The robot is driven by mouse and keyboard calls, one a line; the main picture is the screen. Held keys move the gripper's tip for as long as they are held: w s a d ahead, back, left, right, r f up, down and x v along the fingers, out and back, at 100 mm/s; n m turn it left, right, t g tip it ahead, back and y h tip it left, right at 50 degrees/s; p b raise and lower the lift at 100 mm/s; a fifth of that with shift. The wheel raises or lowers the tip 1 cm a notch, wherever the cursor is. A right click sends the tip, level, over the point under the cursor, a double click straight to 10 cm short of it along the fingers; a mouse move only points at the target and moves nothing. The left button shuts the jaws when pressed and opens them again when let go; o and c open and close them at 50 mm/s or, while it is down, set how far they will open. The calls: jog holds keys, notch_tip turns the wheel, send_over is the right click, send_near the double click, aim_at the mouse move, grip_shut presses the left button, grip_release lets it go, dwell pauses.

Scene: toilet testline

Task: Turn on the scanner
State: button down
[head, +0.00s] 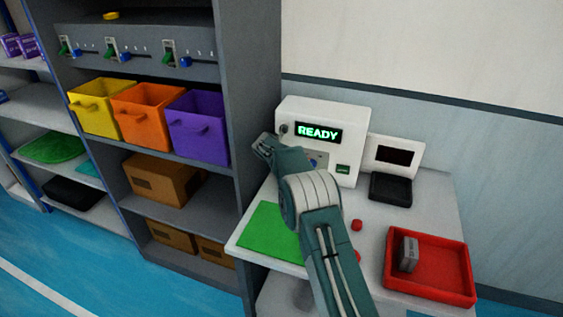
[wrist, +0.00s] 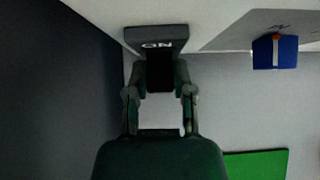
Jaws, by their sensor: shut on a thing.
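The scanner (head: 315,115) is a white box at the back of the white table, against the wall. Its display (head: 318,133) shows READY in green letters. A blue piece with a pale stripe (wrist: 275,52) shows at the upper right in the wrist view. My gripper (wrist: 160,75) is shut on a dark block (wrist: 143,34) with white letters that look like an upside-down "ON". I cannot tell whether the block is part of the scanner. In the head view my gripper (head: 265,146) is at the scanner's left side, its fingertips not clear, and my arm covers part of the scanner's front.
A green mat (head: 266,232) lies at the table's front left. A red tray (head: 428,284) with a grey item stands at the right. A small white device (head: 395,150) with a dark screen is beside the scanner. A grey shelf (head: 240,60) with coloured bins stands close on the left.

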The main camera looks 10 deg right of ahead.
jog(key=shift+w+a+r, duration=0.1)
jog(key=shift+w+r, duration=0.05)
jog(key=shift+r, duration=0.1)
dwell(0.4)
jog(key=shift+c, duration=2.4)
grip_release()
jog(key=shift+f, duration=0.1)
jog(key=v, duration=1.2)
jog(key=shift+w, duration=0.1)
